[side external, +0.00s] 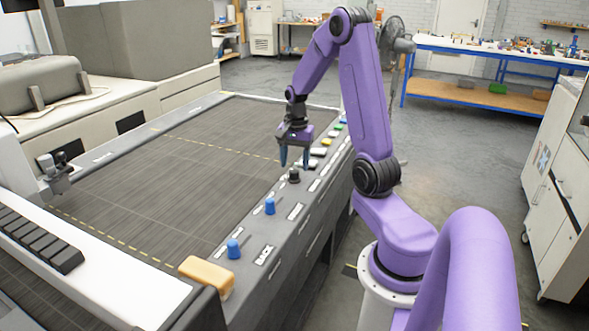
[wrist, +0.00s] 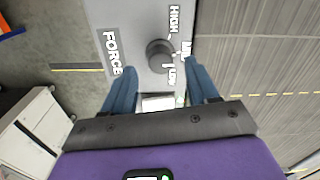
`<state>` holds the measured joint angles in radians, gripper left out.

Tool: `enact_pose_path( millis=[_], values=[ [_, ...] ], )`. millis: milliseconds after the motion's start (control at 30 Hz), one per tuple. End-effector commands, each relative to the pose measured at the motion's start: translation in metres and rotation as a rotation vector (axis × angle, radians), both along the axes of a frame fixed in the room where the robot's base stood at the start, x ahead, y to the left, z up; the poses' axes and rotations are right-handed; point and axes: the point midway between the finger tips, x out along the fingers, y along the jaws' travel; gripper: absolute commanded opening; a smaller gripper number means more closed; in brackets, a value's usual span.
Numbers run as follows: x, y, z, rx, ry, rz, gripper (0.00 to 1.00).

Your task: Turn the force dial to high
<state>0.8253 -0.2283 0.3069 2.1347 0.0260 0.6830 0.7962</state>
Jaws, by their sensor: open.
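The force dial is a round dark knob (wrist: 160,55) on a grey panel in the wrist view. The FORCE label (wrist: 112,53) is on its left, HIGH (wrist: 173,18) at its upper right and LOW (wrist: 172,76) at its lower right, with a partly hidden label between them. Which mark the knob points to is unclear. In the side view the black dial (side external: 293,176) stands on the panel just below my gripper (side external: 294,166). My gripper is open and empty, its blue fingers pointing down; in the wrist view its fingertips (wrist: 163,72) lie either side of the dial, apart from it.
Two blue knobs (side external: 270,206) (side external: 234,249) and an orange block (side external: 206,275) lie nearer the camera along the panel. White (side external: 317,151), yellow (side external: 326,141) and green (side external: 340,126) buttons lie beyond the dial. The wide dark bed (side external: 170,180) beside the panel is clear.

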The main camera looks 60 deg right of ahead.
Motion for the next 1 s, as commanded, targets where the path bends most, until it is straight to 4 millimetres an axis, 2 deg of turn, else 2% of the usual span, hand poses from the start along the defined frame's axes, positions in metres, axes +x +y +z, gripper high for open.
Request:
enact_pose_path(
  millis=[200,600,633,700,800,1000],
  values=[
    [0.000,0.000,-0.024,0.002,0.002,0.001,0.59],
    [0.001,0.000,-0.030,0.000,-0.001,0.001,0.59],
    [0.001,0.000,-0.030,0.000,-0.001,0.001,0.52],
    [0.001,0.000,-0.030,0.000,-0.001,0.001,0.30],
    [0.001,0.000,-0.030,0.000,-0.001,0.001,0.03],
    [0.001,0.000,-0.030,0.000,-0.001,0.007,0.03]
  ],
)
